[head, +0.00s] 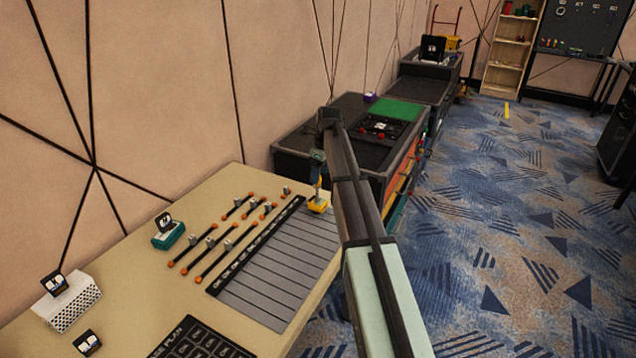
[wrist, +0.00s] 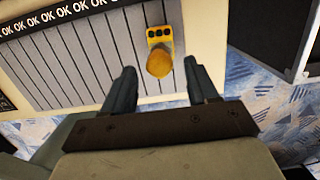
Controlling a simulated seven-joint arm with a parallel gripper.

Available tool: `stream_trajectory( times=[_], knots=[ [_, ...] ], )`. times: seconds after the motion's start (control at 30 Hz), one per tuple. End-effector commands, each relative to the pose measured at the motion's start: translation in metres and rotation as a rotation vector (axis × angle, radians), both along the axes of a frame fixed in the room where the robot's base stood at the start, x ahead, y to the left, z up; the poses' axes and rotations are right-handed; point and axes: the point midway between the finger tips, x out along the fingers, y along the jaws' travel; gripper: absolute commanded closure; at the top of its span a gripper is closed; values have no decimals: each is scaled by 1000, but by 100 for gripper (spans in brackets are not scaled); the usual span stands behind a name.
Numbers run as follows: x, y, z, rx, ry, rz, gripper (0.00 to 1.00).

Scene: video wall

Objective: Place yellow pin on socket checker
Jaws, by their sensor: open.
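A yellow piece (head: 318,204) sits at the far right corner of the beige table.
A grey slotted panel (head: 270,275) with a black strip marked OK lies left of the yellow piece. Several orange-ended rods (head: 225,240) lie beside it. A teal device (head: 168,236) and a white perforated box (head: 68,302) stand further left. A dark cabinet (head: 290,150) stands behind the table.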

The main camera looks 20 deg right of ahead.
Motion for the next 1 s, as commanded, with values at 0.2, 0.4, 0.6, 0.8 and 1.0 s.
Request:
stream_trajectory(
  times=[0.2,0.4,0.6,0.8,1.0],
  knots=[
    [-3,-4,37,0,-1,0,41],
    [-6,-6,55,0,0,0,41],
    [-6,-6,60,0,0,0,41],
    [-6,-6,60,0,0,0,41],
    [-7,-8,58,0,-1,4,41]
  ],
)
